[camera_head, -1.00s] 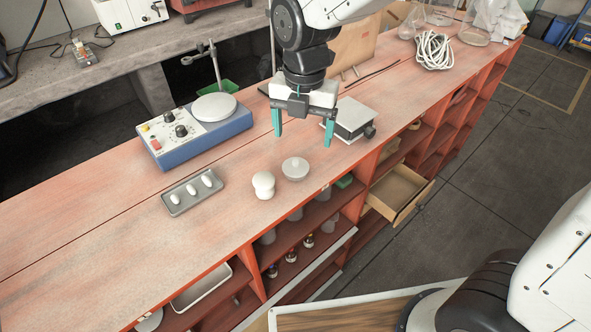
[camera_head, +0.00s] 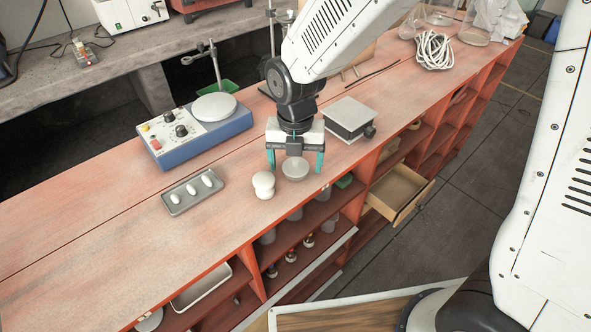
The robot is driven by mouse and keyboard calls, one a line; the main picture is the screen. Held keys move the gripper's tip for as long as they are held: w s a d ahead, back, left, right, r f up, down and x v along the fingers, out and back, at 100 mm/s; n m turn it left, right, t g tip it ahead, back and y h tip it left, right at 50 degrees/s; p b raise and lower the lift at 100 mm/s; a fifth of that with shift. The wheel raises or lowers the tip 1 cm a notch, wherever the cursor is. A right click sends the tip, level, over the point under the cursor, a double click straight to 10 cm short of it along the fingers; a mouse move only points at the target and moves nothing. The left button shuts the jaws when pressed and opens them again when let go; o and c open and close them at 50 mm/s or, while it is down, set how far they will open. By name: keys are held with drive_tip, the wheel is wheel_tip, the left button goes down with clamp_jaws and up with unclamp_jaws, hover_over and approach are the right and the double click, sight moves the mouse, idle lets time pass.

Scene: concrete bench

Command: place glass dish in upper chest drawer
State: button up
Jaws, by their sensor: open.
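The glass dish (camera_head: 295,169) is a small, round, pale translucent dish on the red bench top, close to its front edge. My gripper (camera_head: 296,164) points down over the dish, with its teal fingers apart on the left and right of it. I cannot tell whether the fingers touch it. An open wooden drawer (camera_head: 399,188) sticks out of the bench front at the right; its visible inside looks empty.
A white round-topped jar (camera_head: 263,185) stands close to the left of the dish. A grey tray with white ovals (camera_head: 193,191), a blue hotplate stirrer (camera_head: 195,130) and a grey box with a knob (camera_head: 350,119) stand around. The left bench top (camera_head: 80,230) is clear.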

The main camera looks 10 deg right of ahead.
drive_tip(key=c, duration=1.1)
drive_tip(key=shift+r, duration=0.15)
drive_tip(key=shift+c, duration=0.3)
